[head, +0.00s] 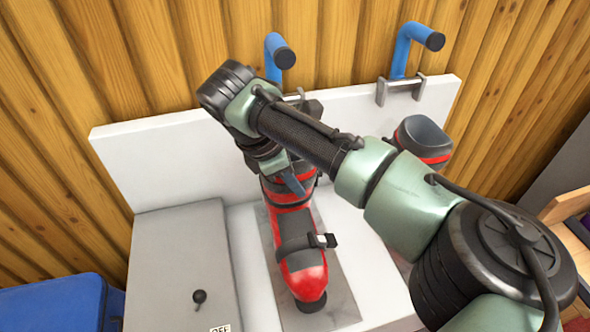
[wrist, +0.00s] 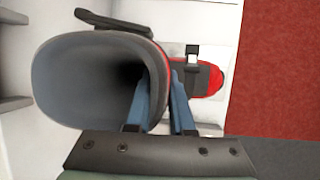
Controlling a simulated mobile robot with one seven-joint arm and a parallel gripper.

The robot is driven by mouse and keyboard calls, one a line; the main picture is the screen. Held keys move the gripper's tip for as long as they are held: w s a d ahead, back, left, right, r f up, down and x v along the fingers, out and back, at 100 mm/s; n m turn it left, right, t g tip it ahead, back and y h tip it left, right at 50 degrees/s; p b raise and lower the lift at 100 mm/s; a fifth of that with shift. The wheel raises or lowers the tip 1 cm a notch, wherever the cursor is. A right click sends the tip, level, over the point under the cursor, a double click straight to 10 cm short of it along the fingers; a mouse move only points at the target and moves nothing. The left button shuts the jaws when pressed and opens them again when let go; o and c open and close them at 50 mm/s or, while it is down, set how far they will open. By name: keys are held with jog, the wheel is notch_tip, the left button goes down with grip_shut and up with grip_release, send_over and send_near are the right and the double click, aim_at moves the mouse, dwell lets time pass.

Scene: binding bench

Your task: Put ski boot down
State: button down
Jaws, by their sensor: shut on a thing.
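A red and black ski boot (head: 300,262) stands upright over a grey plate (head: 345,302) on the white bench, toe toward the camera. I cannot tell whether its sole touches the plate. My gripper (head: 291,184) is shut on the wall of its cuff, and my arm hides much of the upper part. In the wrist view my gripper (wrist: 163,92) has one blue finger inside the open grey cuff (wrist: 85,80) and one outside. The boot's red toe (wrist: 214,82) and black strap lie beyond.
A second boot (head: 424,139) stands to the right, partly behind my arm. Two blue hooked pipes (head: 278,55) (head: 405,47) rise at the white back panel (head: 150,155). A grey box with a black knob (head: 185,265) is left of the boot. A blue bin (head: 60,303) stands lower left.

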aim_at(295, 205)
jog(key=shift+f, duration=1.8)
jog(key=c, duration=1.2)
grip_release()
jog(key=shift+f, duration=0.25)
jog(key=shift+c, duration=0.2)
jog(key=o, duration=0.5)
jog(key=shift+c, duration=0.2)
jog(key=shift+r, duration=0.2)
jog(key=v, duration=1.2)
